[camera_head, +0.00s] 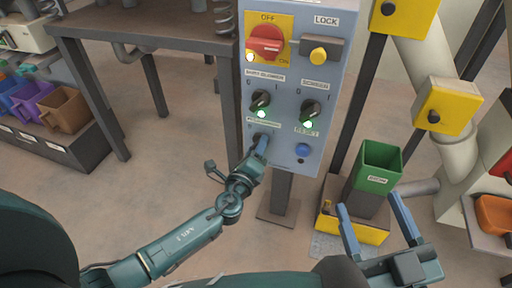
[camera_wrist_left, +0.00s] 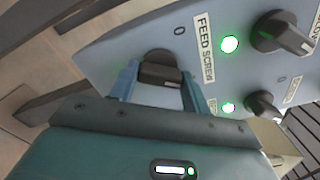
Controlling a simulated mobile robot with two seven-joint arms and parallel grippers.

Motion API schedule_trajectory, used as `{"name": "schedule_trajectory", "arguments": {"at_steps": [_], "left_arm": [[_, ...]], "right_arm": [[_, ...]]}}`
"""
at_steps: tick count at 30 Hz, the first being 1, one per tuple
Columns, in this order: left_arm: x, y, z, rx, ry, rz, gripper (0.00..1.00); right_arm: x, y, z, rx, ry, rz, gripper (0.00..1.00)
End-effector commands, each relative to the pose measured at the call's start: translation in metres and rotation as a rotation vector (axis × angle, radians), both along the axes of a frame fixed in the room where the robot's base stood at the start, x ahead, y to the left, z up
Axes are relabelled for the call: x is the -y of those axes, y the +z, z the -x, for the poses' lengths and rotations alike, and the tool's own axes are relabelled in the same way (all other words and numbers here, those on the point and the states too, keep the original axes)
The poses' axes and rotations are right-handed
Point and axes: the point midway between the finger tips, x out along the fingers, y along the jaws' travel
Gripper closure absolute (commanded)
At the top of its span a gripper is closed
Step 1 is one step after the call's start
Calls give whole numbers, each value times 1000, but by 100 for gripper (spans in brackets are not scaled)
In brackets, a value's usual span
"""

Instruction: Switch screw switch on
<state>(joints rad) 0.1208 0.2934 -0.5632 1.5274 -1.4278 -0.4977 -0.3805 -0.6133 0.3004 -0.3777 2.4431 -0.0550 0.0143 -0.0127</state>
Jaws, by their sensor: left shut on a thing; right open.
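The feed screw switch is a black rotary knob (camera_wrist_left: 160,68) low on the left of the grey-blue control panel (camera_head: 282,155). Its "FEED SCREW" label (camera_wrist_left: 205,48) and a "0" mark show in the left wrist view. My left gripper (camera_head: 262,145) is shut on this knob, with one blue finger (camera_wrist_left: 190,97) on each side. In the head view the gripper hides most of the knob. Its lamp is not visible, and I cannot tell its pointing direction for sure. My right gripper (camera_head: 372,212) is open and empty at the lower right, away from the panel.
Two black switches (camera_head: 261,101) (camera_head: 310,110) above have lit green lamps. A red main switch (camera_head: 266,43), a yellow lock knob (camera_head: 318,55) and a blue reset button (camera_head: 303,149) share the panel. A green bin (camera_head: 378,165) stands right of the panel post.

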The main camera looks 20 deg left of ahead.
Motion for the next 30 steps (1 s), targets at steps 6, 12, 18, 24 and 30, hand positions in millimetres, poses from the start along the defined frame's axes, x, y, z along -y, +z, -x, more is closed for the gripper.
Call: {"name": "schedule_trajectory", "arguments": {"at_steps": [6, 12, 18, 24, 30], "left_arm": [[0, 2, -1, 7, 1, -95, 76], [0, 2, -2, 9, 1, -133, 76], [0, 2, -2, 9, 0, -142, 76], [0, 2, -2, 9, 0, -143, 76], [0, 2, -1, 8, 0, -141, 40]], "right_arm": [[1, 1, -1, 2, -8, 4, 31], [1, -1, -2, -1, -8, 10, 31], [1, -2, -2, -3, -9, 12, 31], [1, -2, -2, -2, -7, 14, 31], [1, -1, -1, -1, -7, 15, 31]]}}
